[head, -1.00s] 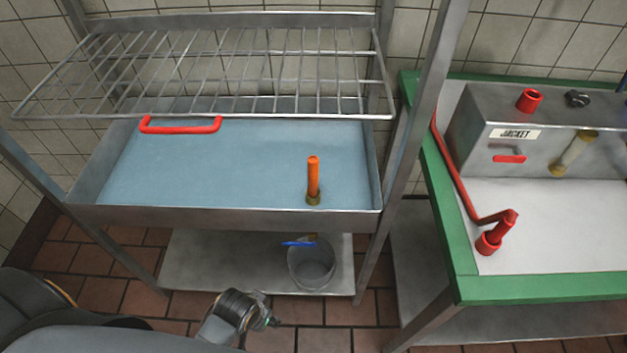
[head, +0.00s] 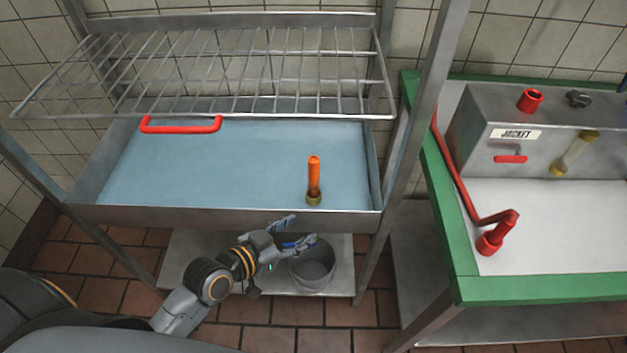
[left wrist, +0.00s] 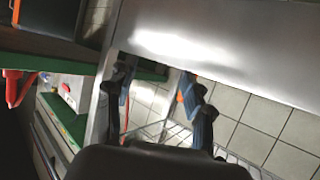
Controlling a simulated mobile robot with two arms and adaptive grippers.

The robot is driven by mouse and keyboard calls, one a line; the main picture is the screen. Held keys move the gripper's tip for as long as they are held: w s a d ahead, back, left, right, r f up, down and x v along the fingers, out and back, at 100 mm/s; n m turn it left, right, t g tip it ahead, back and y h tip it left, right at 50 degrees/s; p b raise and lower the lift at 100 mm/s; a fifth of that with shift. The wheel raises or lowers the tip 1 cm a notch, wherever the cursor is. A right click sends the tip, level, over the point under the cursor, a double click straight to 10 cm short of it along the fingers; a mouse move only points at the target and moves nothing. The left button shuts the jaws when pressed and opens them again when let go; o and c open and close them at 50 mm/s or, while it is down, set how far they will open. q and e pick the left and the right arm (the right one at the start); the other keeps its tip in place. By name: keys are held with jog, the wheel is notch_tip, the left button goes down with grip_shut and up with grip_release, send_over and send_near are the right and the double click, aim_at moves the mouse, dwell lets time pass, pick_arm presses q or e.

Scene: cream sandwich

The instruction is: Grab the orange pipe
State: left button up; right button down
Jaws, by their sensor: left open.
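The orange pipe (head: 314,175) stands upright in a brass-coloured collar (head: 314,199), near the front right of the shallow blue-floored tray (head: 225,217). My left gripper (head: 297,232) is open and empty in front of the tray's front wall, just below and left of the pipe, apart from it. In the left wrist view the two fingers of my left gripper (left wrist: 160,92) are spread apart, with a small bit of orange showing beside the right finger, mostly hidden. My right gripper is not in view.
A wire rack (head: 215,75) hangs above the tray's back, and a red handle (head: 180,131) lies at the back left. A metal post (head: 428,100) rises at the tray's right. A bucket (head: 313,268) stands on the lower shelf. A green-edged table (head: 540,290) is to the right.

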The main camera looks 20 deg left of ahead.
aim_at(310, 174)
pick_arm(q)
jog(key=w+a+r+n+t+y, duration=0.1)
jog(key=w+a+r+t, duration=0.2)
jog(key=w+a+t, duration=0.15)
jog(key=shift+g, duration=0.35)
jog(key=x, duration=0.7)
jog(key=shift+w+a+f, duration=0.15)
jog(key=shift+a+f, duration=0.05)
jog(key=shift+f, duration=0.05)
jog(key=shift+a+p+x, duration=0.2)
jog(key=shift+p+x, duration=0.1)
jog(key=shift+x, duration=2.8)
grip_shut()
